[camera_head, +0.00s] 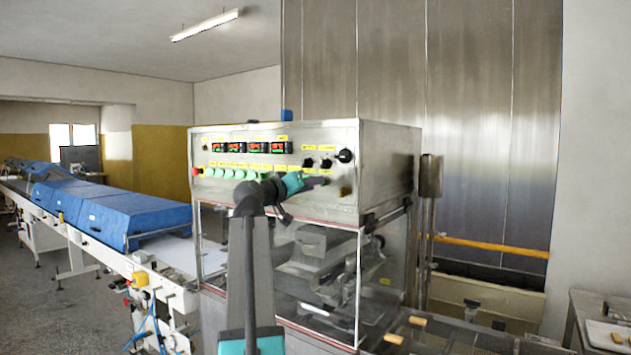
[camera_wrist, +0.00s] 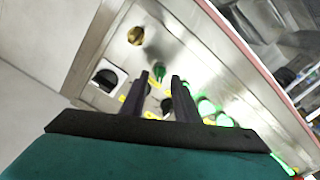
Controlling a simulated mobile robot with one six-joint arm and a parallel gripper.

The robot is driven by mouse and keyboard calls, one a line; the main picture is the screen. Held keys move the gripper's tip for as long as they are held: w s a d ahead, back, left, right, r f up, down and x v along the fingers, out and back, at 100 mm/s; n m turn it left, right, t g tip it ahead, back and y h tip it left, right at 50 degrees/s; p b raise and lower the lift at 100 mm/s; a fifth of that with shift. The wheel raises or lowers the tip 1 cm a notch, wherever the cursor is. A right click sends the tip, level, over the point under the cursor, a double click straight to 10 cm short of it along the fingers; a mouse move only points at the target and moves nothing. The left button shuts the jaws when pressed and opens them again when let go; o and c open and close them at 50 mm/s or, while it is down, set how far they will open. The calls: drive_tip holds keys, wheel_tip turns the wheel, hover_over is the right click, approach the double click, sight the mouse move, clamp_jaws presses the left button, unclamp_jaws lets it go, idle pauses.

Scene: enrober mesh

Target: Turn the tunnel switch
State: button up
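The control panel (camera_head: 272,165) is on the front of a steel machine housing. My gripper (camera_head: 324,182) is at its lower right part. In the wrist view, my gripper (camera_wrist: 161,77) has its two dark fingers apart. A dark green, unlit knob (camera_wrist: 158,72) shows between the fingertips; I cannot tell whether they touch it. In the head view my gripper hides this knob. The labels are too small to read, so I cannot tell which is the tunnel switch.
Lit green buttons (camera_head: 228,173) run left of my gripper, with a red button (camera_head: 197,171) at the far left. Red displays (camera_head: 257,147) sit above. A brass fitting (camera_wrist: 135,35) is near the knob. Clear guard panels (camera_head: 317,275) lie below; a blue-covered conveyor (camera_head: 135,213) extends left.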

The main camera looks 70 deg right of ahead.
drive_tip(key=shift+p+x, duration=0.3)
drive_tip(key=shift+x, duration=1)
clamp_jaws()
